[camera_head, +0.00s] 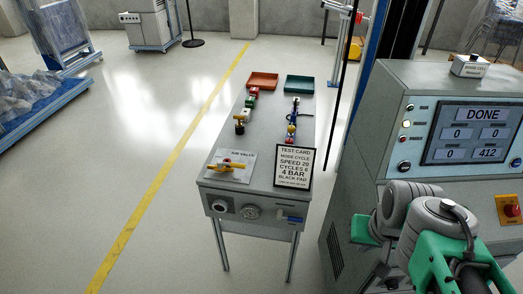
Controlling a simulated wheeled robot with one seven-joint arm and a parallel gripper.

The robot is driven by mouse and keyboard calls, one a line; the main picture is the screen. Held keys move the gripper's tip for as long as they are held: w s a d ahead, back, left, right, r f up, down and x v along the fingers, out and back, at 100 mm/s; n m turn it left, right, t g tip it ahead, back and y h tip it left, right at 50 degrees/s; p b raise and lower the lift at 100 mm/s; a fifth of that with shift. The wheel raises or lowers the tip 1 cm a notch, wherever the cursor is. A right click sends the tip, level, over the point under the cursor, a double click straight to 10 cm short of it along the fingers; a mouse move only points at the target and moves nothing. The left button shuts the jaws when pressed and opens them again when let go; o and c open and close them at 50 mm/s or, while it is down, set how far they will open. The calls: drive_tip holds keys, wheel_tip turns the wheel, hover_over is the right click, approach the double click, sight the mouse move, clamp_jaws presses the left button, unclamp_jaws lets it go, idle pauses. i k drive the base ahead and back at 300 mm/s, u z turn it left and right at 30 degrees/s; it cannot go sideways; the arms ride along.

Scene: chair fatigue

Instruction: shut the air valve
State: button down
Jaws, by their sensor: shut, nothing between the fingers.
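The air valve has a yellow lever handle (229,166) on a pale plate (240,175) labelled AIR VALVE, at the front left of a narrow grey bench's top. The lever lies roughly left to right in the picture. Parts of my arm, grey joints and green links, show at the lower right in front of the grey console. My gripper's fingers do not show, and nothing of my arm touches the valve.
A test card (293,167) stands right of the valve on the bench (250,205). Small parts and red and teal trays (299,84) lie behind. The console (387,118), its screen reading DONE, stands close on the right. The floor left of the bench is clear, with a yellow line.

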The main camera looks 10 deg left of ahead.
sight(233, 165)
drive_tip(key=u, duration=0.55)
drive_tip(key=k, duration=0.65)
drive_tip(key=u, duration=0.8)
drive_tip(key=i, duration=0.55)
drive_tip(key=u, duration=0.65)
drive_tip(key=i, duration=0.5)
drive_tip(key=u, duration=0.3)
